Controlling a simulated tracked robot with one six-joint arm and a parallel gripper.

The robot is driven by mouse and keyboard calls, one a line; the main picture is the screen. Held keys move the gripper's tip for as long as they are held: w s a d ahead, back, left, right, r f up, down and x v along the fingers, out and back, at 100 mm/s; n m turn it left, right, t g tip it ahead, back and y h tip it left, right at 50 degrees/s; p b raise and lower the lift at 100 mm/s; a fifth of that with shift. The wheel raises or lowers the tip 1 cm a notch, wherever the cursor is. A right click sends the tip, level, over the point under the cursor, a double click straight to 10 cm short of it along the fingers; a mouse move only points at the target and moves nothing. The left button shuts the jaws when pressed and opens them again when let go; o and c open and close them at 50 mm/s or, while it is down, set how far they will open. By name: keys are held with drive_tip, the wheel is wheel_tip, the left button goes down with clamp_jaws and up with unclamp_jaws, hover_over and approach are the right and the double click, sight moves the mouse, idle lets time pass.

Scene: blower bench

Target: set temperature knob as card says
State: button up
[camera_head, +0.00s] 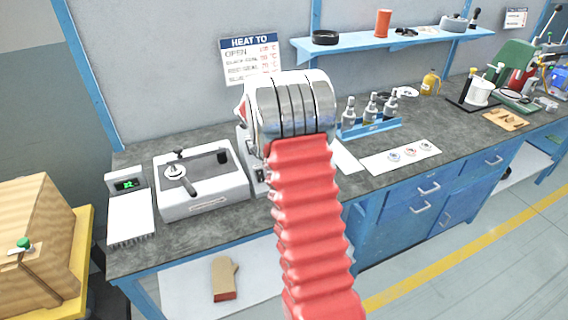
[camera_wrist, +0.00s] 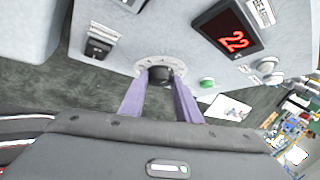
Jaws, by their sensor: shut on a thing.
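The bearing heater is a pale grey box, and its front panel (camera_wrist: 120,50) fills the upper part of the wrist view. My gripper (camera_wrist: 160,84) has its two purple fingers shut on the dark round temperature knob (camera_wrist: 161,74), which sits in a pale dial ring. The fingers hide part of the ring, and I cannot read the knob's pointer. A display (camera_wrist: 227,38) on the panel shows a red 22. The card (camera_head: 251,58) headed HEAT TO hangs on the wall, with several rows and red values too small to read surely. In the head view my arm hides the knob and most of the heater.
The panel also has a black switch (camera_wrist: 98,47) and a green button (camera_wrist: 207,82). On the bench, a white device with a lever (camera_head: 203,182) stands left of my arm, and a blue rack of bottles (camera_head: 370,126) stands to the right.

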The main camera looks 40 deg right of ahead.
drive_tip(key=shift+s+f, duration=0.25)
drive_tip(key=shift+s, duration=0.1)
drive_tip(key=o, duration=1.1)
drive_tip(key=shift+w+r, duration=0.1)
drive_tip(key=shift+w, duration=0.05)
drive_tip(key=shift+c, duration=0.2)
drive_tip(key=shift+r, duration=0.1)
drive_tip(key=shift+w+a+r, duration=0.15)
drive_tip(key=shift+a+r, duration=0.05)
drive_tip(key=shift+r, duration=0.2)
drive_tip(key=v, duration=1.2)
drive_tip(key=shift+a+r, duration=0.15)
drive_tip(key=shift+r, duration=0.15)
